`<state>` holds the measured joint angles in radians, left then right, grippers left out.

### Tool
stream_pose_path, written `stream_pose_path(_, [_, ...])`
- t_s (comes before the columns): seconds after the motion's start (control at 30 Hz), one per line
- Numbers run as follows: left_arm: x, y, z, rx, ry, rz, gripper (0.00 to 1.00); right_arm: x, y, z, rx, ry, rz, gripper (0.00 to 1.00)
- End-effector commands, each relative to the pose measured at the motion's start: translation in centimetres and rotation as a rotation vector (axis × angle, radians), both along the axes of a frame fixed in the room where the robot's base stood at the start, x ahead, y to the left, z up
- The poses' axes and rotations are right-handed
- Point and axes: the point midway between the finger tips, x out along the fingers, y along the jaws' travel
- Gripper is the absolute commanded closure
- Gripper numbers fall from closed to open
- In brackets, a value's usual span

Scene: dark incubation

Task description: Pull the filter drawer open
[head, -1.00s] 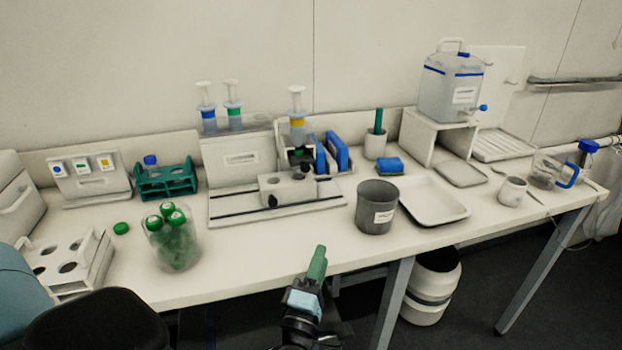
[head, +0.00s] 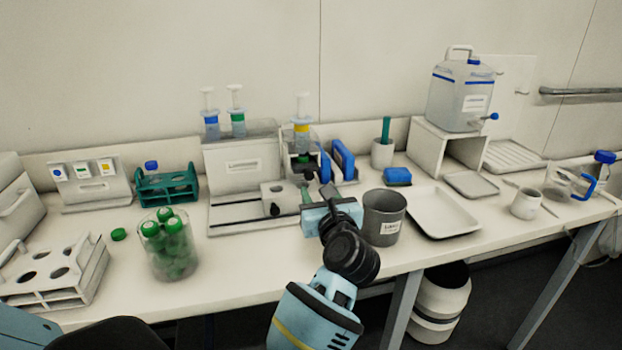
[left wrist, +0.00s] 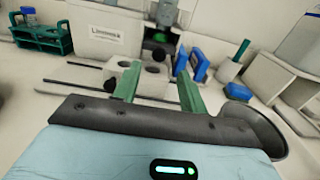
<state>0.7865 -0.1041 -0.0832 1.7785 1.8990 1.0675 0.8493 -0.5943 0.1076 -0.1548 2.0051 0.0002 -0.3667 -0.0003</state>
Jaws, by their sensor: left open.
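A white instrument (head: 240,160) with a printed label stands at the back of the bench. In front of it, a low white block (head: 274,193) with round openings and a black knob (head: 275,210) sits by dark rails; it appears to be the filter drawer. In the left wrist view, the block (left wrist: 150,83), the knob (left wrist: 110,85) and a second dark knob (left wrist: 158,53) show. My left gripper (head: 317,193) is open just right of the block in the head view. Its green fingers (left wrist: 159,72) show no grip on anything. The right gripper is out of view.
A grey beaker (head: 384,222) stands close right of my left gripper, with a white tray (head: 443,213) beyond. A jar of green-capped tubes (head: 168,250) stands left. Blue cassettes (head: 343,160) stand behind the gripper.

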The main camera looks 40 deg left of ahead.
Motion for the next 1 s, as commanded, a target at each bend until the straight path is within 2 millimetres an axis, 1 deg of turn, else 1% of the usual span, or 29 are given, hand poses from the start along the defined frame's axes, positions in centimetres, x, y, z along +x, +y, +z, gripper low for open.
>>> stream_pose_path(0.2, [2.1,2.6,0.3,0.004,-0.001,0.004,0.58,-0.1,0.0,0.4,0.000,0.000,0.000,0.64])
stream_pose_path(0.4, [3.7,4.5,0.2,0.006,-0.001,0.002,0.58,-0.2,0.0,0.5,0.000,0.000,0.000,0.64])
stream_pose_path(0.6, [4.4,5.3,0.1,0.003,0.000,0.002,0.58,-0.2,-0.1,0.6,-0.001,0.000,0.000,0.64])
stream_pose_path(0.83, [4.5,5.4,0.1,0.003,0.000,0.001,0.58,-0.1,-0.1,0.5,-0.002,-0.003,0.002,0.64])
stream_pose_path(0.87, [4.5,5.4,0.1,0.003,0.000,0.001,0.59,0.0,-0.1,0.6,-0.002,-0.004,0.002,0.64])
stream_pose_path(1.0, [4.5,5.4,0.1,0.003,0.000,0.001,0.78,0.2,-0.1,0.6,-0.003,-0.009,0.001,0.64])
